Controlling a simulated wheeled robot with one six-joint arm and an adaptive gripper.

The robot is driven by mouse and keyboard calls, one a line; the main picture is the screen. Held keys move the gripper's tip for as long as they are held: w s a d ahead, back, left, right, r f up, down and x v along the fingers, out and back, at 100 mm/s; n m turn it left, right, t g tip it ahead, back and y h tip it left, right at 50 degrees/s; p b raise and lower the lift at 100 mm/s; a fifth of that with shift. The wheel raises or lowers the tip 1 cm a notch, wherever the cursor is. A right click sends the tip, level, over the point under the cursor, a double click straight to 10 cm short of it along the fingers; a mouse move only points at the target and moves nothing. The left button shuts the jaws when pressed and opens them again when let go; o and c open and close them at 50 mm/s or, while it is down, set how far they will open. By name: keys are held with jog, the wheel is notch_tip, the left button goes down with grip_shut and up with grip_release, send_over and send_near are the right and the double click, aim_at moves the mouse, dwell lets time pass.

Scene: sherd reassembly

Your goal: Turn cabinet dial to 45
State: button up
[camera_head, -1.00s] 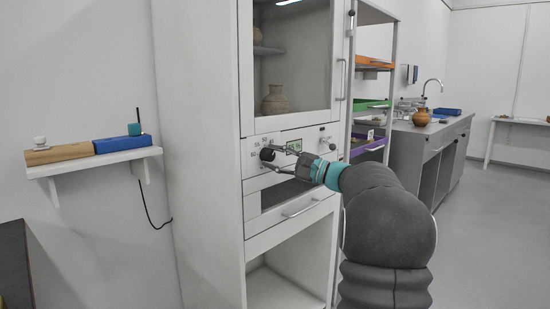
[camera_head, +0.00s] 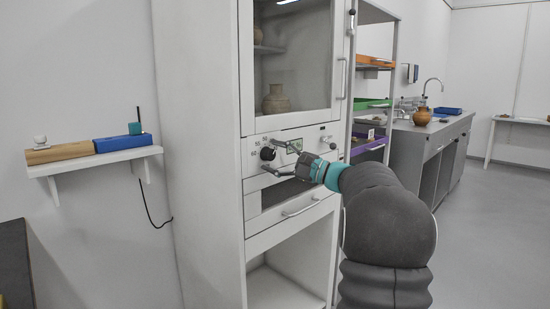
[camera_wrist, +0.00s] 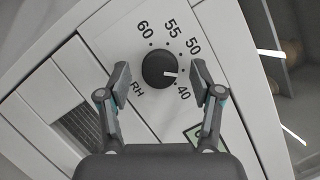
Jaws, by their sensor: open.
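The black cabinet dial (camera_wrist: 158,68) sits on the white panel in the wrist view, with labels 60, 55, 50, 40 and RH around it. Its white pointer mark faces right and slightly down, between 50 and 40. My right finger hides the scale there, so the label it faces is not readable. My gripper (camera_wrist: 160,82) is open, one finger on each side of the dial, with a gap on both sides. The dial (camera_head: 268,154) also shows in the head view, between the spread fingers of my gripper (camera_head: 271,156).
The white cabinet (camera_head: 205,150) has a glass door above the panel and a drawer (camera_head: 300,205) below it. A green display (camera_head: 294,146) is right of the dial. A wall shelf (camera_head: 95,161) with a blue box stands to the left.

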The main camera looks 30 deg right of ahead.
jog(key=v, duration=1.2)
jog(key=shift+f, duration=0.1)
